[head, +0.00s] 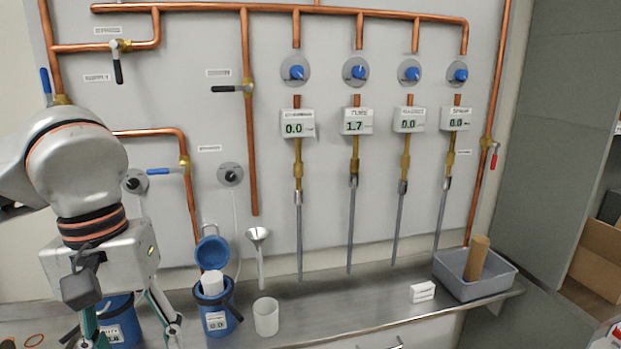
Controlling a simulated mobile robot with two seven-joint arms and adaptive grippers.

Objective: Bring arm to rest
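My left arm (70,155) comes in from the left and hangs in front of the wall panel. Its gripper (130,337) points down over the left end of the bench, with its green-grey fingers spread wide apart. A blue canister (118,322) with a label shows between and behind the fingers. The right finger stands clear of it, and I see nothing held. The fingertips are close to the bottom edge of the picture. My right gripper is not in view.
The steel bench (320,310) holds an open blue canister (218,318), a white cup (266,318), a white box (422,292) and a grey tray (500,288) with a brown cylinder (477,258). Copper pipes (250,150), valves and a funnel (258,236) are on the wall.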

